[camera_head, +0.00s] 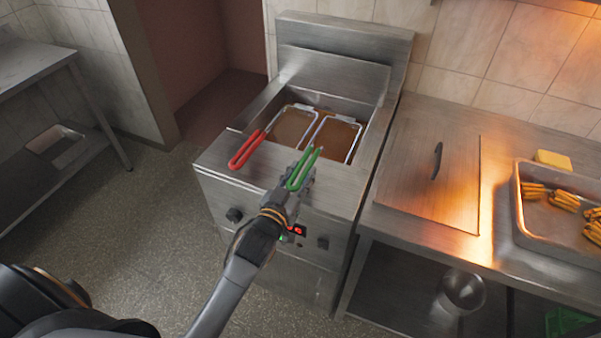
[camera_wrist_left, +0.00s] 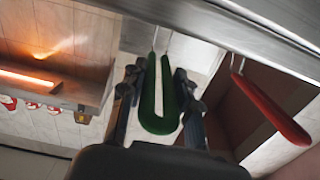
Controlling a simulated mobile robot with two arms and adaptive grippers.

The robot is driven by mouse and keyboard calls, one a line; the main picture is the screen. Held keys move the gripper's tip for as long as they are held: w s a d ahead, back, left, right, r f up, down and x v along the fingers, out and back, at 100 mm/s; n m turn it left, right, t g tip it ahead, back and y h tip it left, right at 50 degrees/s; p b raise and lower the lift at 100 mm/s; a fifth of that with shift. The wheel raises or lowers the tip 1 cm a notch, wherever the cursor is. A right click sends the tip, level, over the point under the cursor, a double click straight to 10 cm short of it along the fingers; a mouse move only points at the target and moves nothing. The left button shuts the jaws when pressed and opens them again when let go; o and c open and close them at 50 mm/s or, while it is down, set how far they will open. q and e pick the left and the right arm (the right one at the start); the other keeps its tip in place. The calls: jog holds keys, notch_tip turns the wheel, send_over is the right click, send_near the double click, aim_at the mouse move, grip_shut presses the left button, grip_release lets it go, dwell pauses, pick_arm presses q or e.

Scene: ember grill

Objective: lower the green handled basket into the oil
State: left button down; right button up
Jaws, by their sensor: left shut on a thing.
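The green handle (camera_head: 303,168) of one basket sticks out over the front of the steel fryer (camera_head: 270,185). My left gripper (camera_head: 296,184) is shut on this handle; in the left wrist view the green handle (camera_wrist_left: 158,100) lies between its fingers. The green handled basket (camera_head: 332,138) sits on the right in the fryer's vat, at the level of the brown oil. How deep it sits is hard to tell. The red handled basket (camera_head: 292,126) sits beside it on the left, its red handle (camera_head: 246,150) over the front edge. My right gripper is not in view.
A steel counter with a lidded section (camera_head: 430,165) stands right of the fryer. A tray (camera_head: 545,235) with fried pieces and a yellow block (camera_head: 553,159) are farther right. A metal pot (camera_head: 461,291) is on the lower shelf. A steel table (camera_head: 35,65) stands at the left.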

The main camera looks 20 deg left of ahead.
pick_arm(q)
jog(key=shift+f, duration=0.3)
jog(key=c, duration=0.9)
grip_release()
jog(key=shift+f, duration=0.1)
jog(key=shift+s, duration=0.15)
